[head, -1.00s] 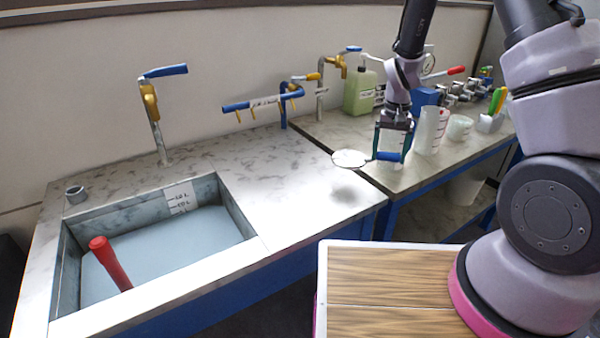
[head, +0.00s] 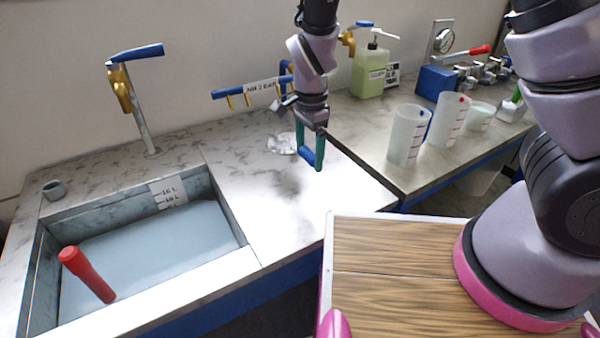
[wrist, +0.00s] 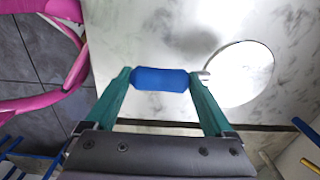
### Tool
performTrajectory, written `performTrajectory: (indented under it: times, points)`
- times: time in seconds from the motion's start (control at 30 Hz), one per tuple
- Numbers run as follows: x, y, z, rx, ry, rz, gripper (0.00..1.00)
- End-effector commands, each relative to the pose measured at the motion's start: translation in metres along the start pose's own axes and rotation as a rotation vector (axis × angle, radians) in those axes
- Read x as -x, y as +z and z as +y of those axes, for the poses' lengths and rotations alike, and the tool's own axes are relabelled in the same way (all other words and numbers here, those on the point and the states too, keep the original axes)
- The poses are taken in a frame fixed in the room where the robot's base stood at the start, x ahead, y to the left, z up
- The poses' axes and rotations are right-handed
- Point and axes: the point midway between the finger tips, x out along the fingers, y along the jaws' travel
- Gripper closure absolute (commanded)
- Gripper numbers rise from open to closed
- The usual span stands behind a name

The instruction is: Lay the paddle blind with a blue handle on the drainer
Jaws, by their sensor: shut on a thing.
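The paddle blind has a blue handle (head: 307,157) and a thin round shiny disc (head: 282,144). In the wrist view its handle (wrist: 160,79) lies crosswise between the two green fingers, and its disc (wrist: 240,74) extends to the right. My gripper (head: 311,160) is shut on the handle. The drainer (head: 235,165) is the pale, mottled flat top to the right of the sink. Gripper and blind appear above its right part, with a soft shadow on it below. The exact height is hard to tell.
The sink (head: 150,250) with a red-handled thing (head: 88,275) is at left. A blue tap (head: 135,90) and a labelled blue rail (head: 250,87) stand behind. The bench at right carries beakers (head: 408,135), a green bottle (head: 370,72) and valves. The drainer's front is clear.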

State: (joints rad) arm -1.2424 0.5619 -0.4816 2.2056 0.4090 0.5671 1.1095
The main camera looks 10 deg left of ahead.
Motion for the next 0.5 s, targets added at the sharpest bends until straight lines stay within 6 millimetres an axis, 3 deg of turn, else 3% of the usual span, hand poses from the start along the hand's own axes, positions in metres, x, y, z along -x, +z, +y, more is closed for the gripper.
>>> performTrajectory:
  times: [0.2,0.5]
  points:
    - [-0.037,-0.001,0.0,0.0,0.003,0.001,1.0]
    - [-0.063,-0.002,0.0,0.001,0.003,0.001,1.0]
